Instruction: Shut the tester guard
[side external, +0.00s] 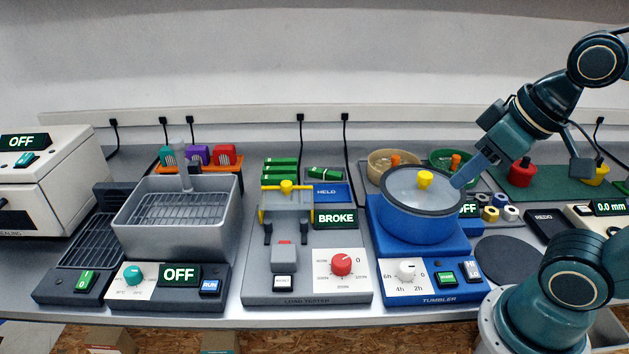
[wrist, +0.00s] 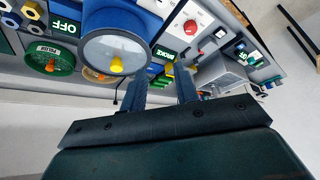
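The load tester (side external: 307,290) stands mid-bench in the side external view, with a red dial and a display reading BROKE. Its guard (side external: 286,187) shows as a yellow-edged part with a yellow knob at the tester's back; how far it is open is hard to tell. In the wrist view the BROKE display (wrist: 165,53) and red dial (wrist: 190,27) show beyond the fingers, which partly hide the tester. My gripper (side external: 461,180) is to the right of the tester, by the tumbler's lid. In the wrist view my gripper (wrist: 160,88) has its fingers apart with nothing held.
The blue tumbler (side external: 425,240), with a round lid and yellow knob (side external: 425,179), stands between my gripper and the tester. A grey basket bath (side external: 180,215) stands left of the tester. Green blocks (side external: 281,170) and a blue HELD tray (side external: 328,192) lie behind the tester.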

